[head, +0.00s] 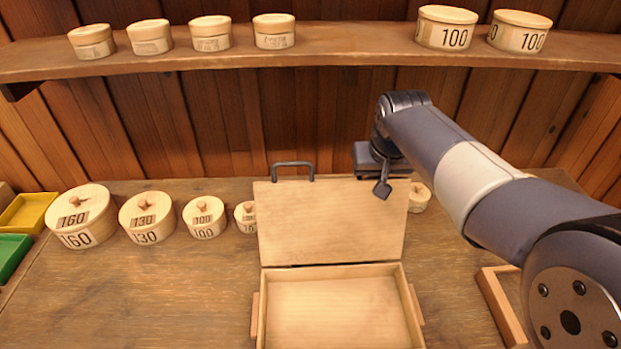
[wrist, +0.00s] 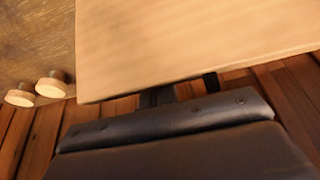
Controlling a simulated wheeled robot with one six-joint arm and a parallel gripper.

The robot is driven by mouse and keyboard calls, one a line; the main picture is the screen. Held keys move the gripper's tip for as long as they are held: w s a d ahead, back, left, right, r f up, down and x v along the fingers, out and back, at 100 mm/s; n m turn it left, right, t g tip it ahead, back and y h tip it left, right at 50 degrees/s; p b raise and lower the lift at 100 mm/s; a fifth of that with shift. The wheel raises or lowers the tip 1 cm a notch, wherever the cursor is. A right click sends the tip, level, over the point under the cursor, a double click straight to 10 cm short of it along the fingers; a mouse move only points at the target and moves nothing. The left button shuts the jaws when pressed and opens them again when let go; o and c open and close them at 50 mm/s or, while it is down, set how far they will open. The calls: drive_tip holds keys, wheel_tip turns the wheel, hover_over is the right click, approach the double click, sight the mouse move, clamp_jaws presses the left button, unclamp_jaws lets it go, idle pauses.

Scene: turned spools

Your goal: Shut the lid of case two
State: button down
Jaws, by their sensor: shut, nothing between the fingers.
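A pale wooden case (head: 412,318) stands open on the bench, with an empty tray as far as I see. Its lid (head: 330,222) is raised at the back, with a dark handle (head: 292,164) on its top edge. No number shows on it. My gripper (head: 382,188) is shut and empty at the lid's top right edge, right of the handle. In the wrist view the lid (wrist: 200,40) fills the upper part and hides the ends of my fingers. I cannot tell whether they touch it.
Several round lidded boxes (head: 146,218) stand left of the case, and a small one (head: 419,196) right of the lid. A wooden tray (head: 497,307) lies at right. Yellow (head: 27,212) and green (head: 12,256) bins are far left. A shelf (head: 340,45) with boxes runs above.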

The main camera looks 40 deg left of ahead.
drive_tip(key=shift+f, duration=0.55)
drive_tip(key=shift+s+d+b, duration=0.1)
drive_tip(key=shift+b, duration=0.2)
drive_tip(key=s+d+b, duration=0.1)
drive_tip(key=s+d, duration=0.2)
drive_tip(key=s+d+b, duration=0.2)
drive_tip(key=s+d, duration=0.1)
drive_tip(key=s, duration=0.1)
drive_tip(key=shift+f, duration=0.1)
idle(1.8)
drive_tip(key=shift+r, duration=0.2)
wheel_tip(320, 180, up, 8)
drive_tip(key=p, duration=0.7)
hover_over(385, 217)
drive_tip(key=s+d, duration=0.1)
drive_tip(key=s, duration=0.2)
drive_tip(key=shift+s, duration=0.2)
